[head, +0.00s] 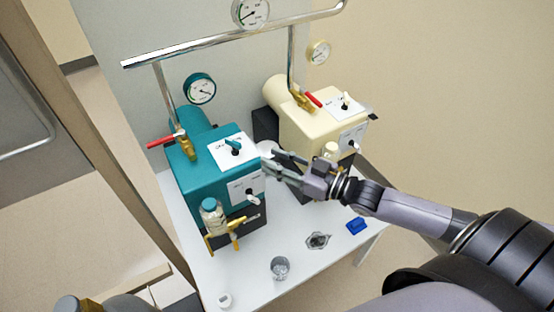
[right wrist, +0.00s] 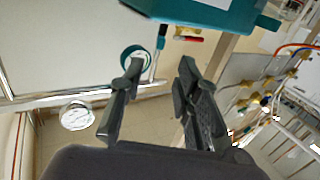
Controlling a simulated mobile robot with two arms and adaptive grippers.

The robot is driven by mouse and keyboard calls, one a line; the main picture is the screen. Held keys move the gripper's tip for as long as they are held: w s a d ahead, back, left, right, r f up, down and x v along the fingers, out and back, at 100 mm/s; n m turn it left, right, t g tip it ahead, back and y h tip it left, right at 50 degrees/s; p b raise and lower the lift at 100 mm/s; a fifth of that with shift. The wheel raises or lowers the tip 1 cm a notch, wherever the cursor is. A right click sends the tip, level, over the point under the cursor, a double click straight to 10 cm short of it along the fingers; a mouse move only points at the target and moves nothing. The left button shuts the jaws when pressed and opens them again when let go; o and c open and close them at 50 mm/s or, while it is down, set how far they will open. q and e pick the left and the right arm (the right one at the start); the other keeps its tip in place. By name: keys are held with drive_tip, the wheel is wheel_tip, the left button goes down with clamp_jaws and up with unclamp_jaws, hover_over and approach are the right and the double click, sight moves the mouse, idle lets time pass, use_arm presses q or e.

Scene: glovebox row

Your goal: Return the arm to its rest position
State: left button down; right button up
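My right arm (head: 410,208) reaches in from the right side of the head view, over the white table. Its gripper (head: 268,166) is beside the teal machine (head: 190,172), near the upper right edge of its front, and the fingers point left. In the right wrist view the two fingers (right wrist: 160,75) stand apart with nothing between them, so the gripper is open and empty. Part of the teal machine (right wrist: 205,12) shows at the top of that view. Whether the gripper touches the machine cannot be told.
A cream machine (head: 300,118) stands behind the gripper. A metal pipe (head: 235,37) with gauges runs above. A capped jar (head: 211,214) is at the teal machine's front. A metal cup (head: 280,268), a dark fitting (head: 318,240) and a blue block (head: 356,226) are on the table (head: 255,292).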

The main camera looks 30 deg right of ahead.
idle(0.7)
drive_tip(key=s+a+f+m+g+h, duration=0.2)
drive_tip(key=s+a+f+g+h, duration=0.3)
drive_tip(key=f, duration=0.5)
drive_tip(key=s+d+f+m+g+h, duration=0.1)
drive_tip(key=s+f+g+h, duration=0.15)
drive_tip(key=s, duration=0.65)
drive_tip(key=s+d+f+m+g+h, duration=0.15)
drive_tip(key=s+g, duration=0.25)
drive_tip(key=s, duration=0.4)
wheel_tip(320, 180, down, 24)
drive_tip(key=a+g, duration=0.1)
drive_tip(key=s+d+f+g, duration=0.1)
drive_tip(key=s+d+f, duration=0.2)
drive_tip(key=s+f, duration=1.4)
drive_tip(key=shift+s+f+h, duration=0.25)
drive_tip(key=shift+s+h, duration=0.15)
drive_tip(key=shift+s, duration=0.15)
drive_tip(key=shift+g, duration=0.25)
